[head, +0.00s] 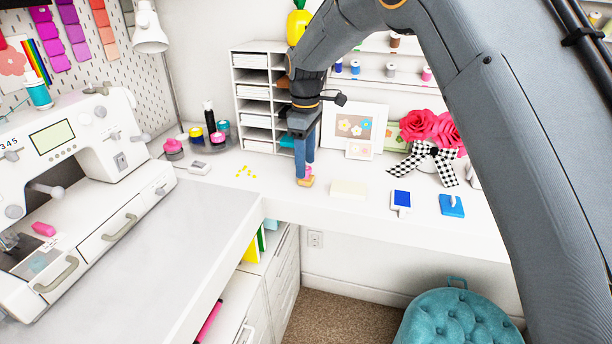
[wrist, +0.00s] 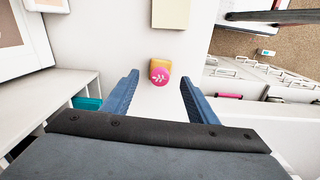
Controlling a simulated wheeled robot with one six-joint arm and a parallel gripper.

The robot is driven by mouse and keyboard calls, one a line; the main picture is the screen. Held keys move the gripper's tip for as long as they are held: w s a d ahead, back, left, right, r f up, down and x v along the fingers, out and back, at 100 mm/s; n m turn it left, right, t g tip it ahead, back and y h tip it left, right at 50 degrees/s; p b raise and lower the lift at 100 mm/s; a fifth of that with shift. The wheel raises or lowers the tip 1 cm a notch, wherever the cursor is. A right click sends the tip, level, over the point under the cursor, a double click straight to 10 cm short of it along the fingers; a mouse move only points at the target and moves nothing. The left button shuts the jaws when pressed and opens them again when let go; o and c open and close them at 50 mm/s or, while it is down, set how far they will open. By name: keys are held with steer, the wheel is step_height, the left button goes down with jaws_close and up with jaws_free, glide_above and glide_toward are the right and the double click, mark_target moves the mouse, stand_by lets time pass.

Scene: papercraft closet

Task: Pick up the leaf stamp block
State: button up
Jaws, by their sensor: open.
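The leaf stamp block (wrist: 160,73) is a small wooden block with a round pink top bearing a white leaf mark. It sits on the white desk in the wrist view, ahead of and between the blue fingertips. In the head view the block (head: 306,181) shows low beside the fingertips, partly hidden by them. My gripper (wrist: 160,82) is open and empty, its two blue fingers spread to either side of the block. In the head view my gripper (head: 303,172) points down over the desk. I cannot tell the exact height of the fingertips above the block.
A cream pad (head: 348,188) lies right of the block, with a blue ink pad (head: 400,200) and a blue item (head: 451,205) further right. A white paper organizer (head: 257,100) and a framed flower picture (head: 355,126) stand behind. Yellow bits (head: 245,171) lie left.

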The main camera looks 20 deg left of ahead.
steer(key=shift+d+f+p, duration=0.1)
steer(key=shift+f+p, duration=0.75)
steer(key=shift+f, duration=1.2)
steer(key=c, duration=1.3)
steer(key=shift+o, duration=0.2)
steer(key=shift+r+b, duration=1.8)
steer(key=shift+r, duration=3.25)
steer(key=o, duration=0.5)
steer(key=shift+c, duration=0.2)
steer(key=c, duration=0.5)
steer(key=shift+o, duration=0.2)
steer(key=shift+n, duration=0.3)
steer(key=d+f+p, duration=0.1)
steer(key=d+p, duration=0.1)
steer(key=d, duration=0.6)
steer(key=d+p, duration=0.2)
steer(key=d, duration=0.7)
steer(key=s+d+f+p, duration=0.1)
steer(key=d+p, duration=0.1)
steer(key=d, duration=0.7)
steer(key=shift+s+d+f, duration=0.1)
steer(key=shift+d+f, duration=0.1)
steer(key=shift+f, duration=0.15)
